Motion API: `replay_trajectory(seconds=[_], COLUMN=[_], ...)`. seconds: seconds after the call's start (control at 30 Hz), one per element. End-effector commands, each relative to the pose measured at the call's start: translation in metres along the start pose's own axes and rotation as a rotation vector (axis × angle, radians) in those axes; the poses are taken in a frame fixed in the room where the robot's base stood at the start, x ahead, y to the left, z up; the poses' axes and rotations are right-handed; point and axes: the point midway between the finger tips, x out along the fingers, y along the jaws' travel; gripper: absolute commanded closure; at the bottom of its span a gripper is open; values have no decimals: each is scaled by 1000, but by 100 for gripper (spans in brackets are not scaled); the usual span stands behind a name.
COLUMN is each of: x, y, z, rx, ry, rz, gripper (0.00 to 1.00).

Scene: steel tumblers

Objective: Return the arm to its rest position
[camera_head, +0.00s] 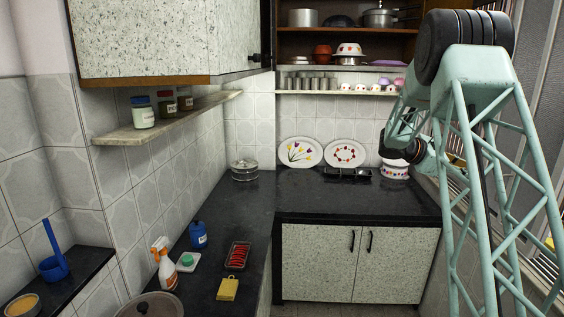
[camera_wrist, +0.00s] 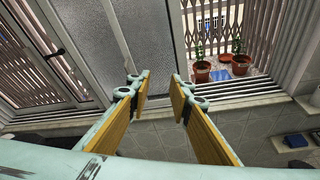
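My gripper (camera_wrist: 160,90) is in the wrist view, with its two yellow-padded fingers apart and nothing between them. It points towards a window with frosted panes (camera_wrist: 143,45) and stands clear of any object. In the head view my arm rises at the right side, in front of the window, and the gripper's fingers cannot be made out there. Steel tumblers (camera_head: 313,84) stand in a row on the wall shelf at the back, apart from my arm in the picture.
A dark counter (camera_head: 225,205) runs along the left and back, holding a spray bottle (camera_head: 164,265), a blue bottle (camera_head: 198,235), a red-filled tray (camera_head: 238,255) and two decorated plates (camera_head: 300,152). Potted plants (camera_wrist: 201,72) stand outside the window. The counter's middle is clear.

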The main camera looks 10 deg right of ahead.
Motion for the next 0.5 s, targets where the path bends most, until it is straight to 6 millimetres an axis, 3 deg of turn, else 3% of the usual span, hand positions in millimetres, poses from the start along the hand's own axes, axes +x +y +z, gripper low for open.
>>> replay_trajectory(seconds=[0.5], x=[-83], y=[-56], z=[39], rx=[173], ry=[143], rz=[-73], gripper=[81])
